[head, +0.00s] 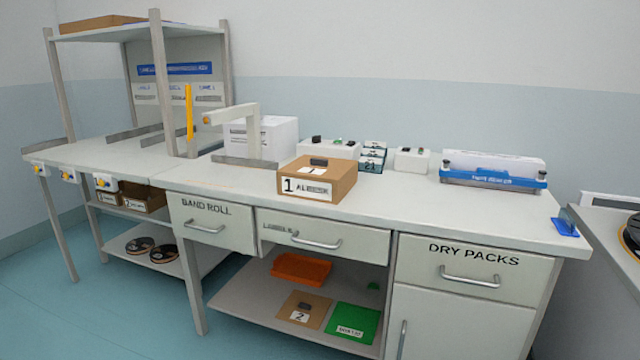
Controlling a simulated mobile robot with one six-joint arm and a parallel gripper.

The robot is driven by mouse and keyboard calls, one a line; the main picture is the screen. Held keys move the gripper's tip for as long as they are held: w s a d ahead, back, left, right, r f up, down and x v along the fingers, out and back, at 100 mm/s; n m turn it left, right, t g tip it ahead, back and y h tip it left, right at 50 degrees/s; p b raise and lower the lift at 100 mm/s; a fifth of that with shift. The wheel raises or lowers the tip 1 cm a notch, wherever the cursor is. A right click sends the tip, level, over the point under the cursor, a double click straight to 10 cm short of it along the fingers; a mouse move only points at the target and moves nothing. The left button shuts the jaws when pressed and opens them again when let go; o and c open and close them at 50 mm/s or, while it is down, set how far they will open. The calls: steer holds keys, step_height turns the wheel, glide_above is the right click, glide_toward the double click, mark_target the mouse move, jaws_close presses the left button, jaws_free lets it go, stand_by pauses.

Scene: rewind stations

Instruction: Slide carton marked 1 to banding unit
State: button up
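The brown carton marked 1 (345,182) sits on the white worktop near its front edge, about mid-bench. A white label and a small dark block (319,162) lie on its top. Left of it stands a grey angled frame (252,122) on a low base plate, in front of a white box; it may be the banding unit, but no readable label confirms this. The carton stands just right of the base plate; I cannot tell whether they touch. My gripper is not in view.
Small boxes (372,157) and a blue-and-white holder (492,171) stand along the back. The worktop (430,205) right of the carton is clear at the front. A shelf rack (158,80) rises at left. A blue piece (565,227) sits at the right edge.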

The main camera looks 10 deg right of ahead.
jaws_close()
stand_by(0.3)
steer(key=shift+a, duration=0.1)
